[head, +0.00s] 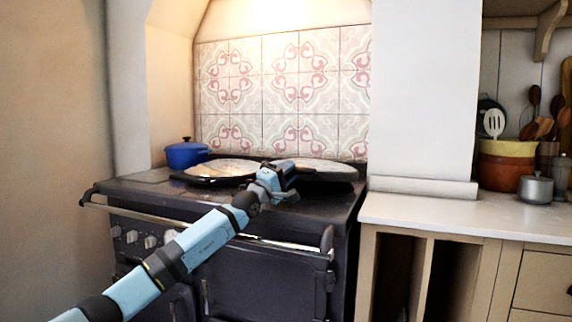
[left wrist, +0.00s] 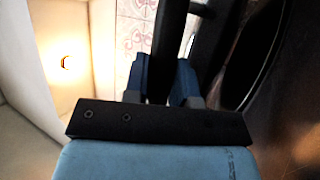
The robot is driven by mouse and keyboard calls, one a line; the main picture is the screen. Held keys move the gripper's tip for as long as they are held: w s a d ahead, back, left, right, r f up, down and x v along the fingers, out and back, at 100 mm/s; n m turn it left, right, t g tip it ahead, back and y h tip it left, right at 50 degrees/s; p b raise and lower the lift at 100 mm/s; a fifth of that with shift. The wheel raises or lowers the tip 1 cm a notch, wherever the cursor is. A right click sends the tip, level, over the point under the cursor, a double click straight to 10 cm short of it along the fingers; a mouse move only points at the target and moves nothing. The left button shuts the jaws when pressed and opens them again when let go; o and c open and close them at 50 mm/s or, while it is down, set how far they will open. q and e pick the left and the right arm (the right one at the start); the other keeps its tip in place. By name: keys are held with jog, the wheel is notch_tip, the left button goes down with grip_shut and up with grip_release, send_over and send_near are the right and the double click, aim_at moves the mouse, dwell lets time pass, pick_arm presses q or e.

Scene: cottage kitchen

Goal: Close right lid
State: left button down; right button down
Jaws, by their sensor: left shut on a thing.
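The right lid (head: 322,168) is a round cover with a pale top and dark edge, at the right of the dark range cooker (head: 265,266). It looks nearly flat; I cannot tell whether it touches the cooker top. My left gripper (head: 290,182) is at the lid's front left edge. In the left wrist view its blue fingers (left wrist: 163,85) are shut around a dark bar (left wrist: 168,40), apparently the lid's handle. A dark round edge shows beside it. The left lid (head: 215,170) lies low beside the right one. My right gripper is out of view.
A blue pot (head: 186,154) stands at the cooker's back left. A rail (head: 210,228) runs along the cooker's front, under my left arm. A pale counter (head: 470,213) on the right holds a utensil crock (head: 505,166) and a small grey pot (head: 535,189).

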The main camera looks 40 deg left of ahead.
pick_arm(q)
jog(key=shift+f, duration=0.45)
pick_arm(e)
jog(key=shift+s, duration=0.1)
pick_arm(q)
jog(key=c, duration=1.3)
grip_release()
jog(key=shift+w, duration=0.1)
jog(key=o, duration=0.3)
jog(key=shift+w+f, duration=0.15)
jog(key=shift+w, duration=0.1)
jog(key=shift+o, duration=0.2)
jog(key=shift+s, duration=0.15)
jog(key=shift+s+a+f, duration=0.15)
jog(key=shift+s+f, duration=0.05)
jog(key=shift+s, duration=0.45)
jog(key=p+v, duration=0.3)
jog(key=v, duration=0.9)
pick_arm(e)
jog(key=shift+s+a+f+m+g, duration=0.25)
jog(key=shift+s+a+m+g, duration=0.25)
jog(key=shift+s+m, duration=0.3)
pick_arm(q)
jog(key=shift+s+f, duration=0.1)
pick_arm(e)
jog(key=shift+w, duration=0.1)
